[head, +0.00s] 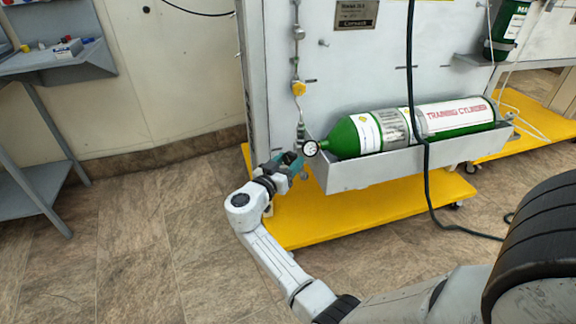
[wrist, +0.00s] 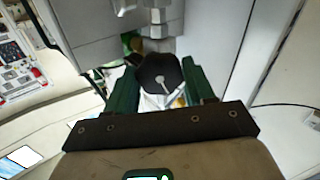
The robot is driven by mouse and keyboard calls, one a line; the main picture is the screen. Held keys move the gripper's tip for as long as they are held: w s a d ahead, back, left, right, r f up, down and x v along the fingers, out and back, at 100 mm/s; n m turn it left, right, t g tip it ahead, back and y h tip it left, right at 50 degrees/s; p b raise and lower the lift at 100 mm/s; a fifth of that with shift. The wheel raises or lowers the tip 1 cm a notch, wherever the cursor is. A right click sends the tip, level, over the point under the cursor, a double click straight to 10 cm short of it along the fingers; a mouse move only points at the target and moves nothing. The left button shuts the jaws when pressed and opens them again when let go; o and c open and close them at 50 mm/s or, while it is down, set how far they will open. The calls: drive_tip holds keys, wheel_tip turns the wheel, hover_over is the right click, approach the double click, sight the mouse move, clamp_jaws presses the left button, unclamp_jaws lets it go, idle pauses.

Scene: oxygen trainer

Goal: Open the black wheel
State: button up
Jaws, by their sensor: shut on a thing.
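The black wheel (wrist: 160,74) is a dark round knob with a pale centre, below a grey metal fitting in the wrist view. My gripper (wrist: 154,88) has its two green fingers on either side of the wheel, shut on it. In the head view my gripper (head: 287,162) is at the lower left of the board, left of the round gauge and the green cylinder's neck. The wheel is small and dark there, largely hidden between the fingers.
A green training cylinder (head: 368,132) lies in a grey metal tray (head: 390,166) right of my gripper. A round gauge (head: 310,148) sits close by. A black hose (head: 412,90) hangs before the cylinder. A yellow base (head: 350,210) lies below. A grey shelf (head: 38,62) stands left.

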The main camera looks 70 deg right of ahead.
drive_tip(key=n, duration=0.3)
drive_tip(key=shift+n, duration=0.4)
drive_tip(key=n, duration=0.4)
drive_tip(key=shift+n+p, duration=0.3)
drive_tip(key=n+p, duration=0.1)
drive_tip(key=n, duration=0.3)
drive_tip(key=shift+r+p, duration=0.1)
drive_tip(key=shift+p, duration=0.25)
drive_tip(key=n+p, duration=0.2)
drive_tip(key=n, duration=0.3)
drive_tip(key=n+p, duration=0.2)
drive_tip(key=n, duration=0.1)
drive_tip(key=shift+n, duration=0.3)
drive_tip(key=n+p, duration=0.2)
drive_tip(key=n, duration=0.1)
drive_tip(key=shift+n, duration=0.4)
drive_tip(key=n+p, duration=0.2)
drive_tip(key=n, duration=0.1)
drive_tip(key=shift+f+n+p, duration=0.2)
drive_tip(key=shift+n+p, duration=0.5)
drive_tip(key=shift+n, duration=1.2)
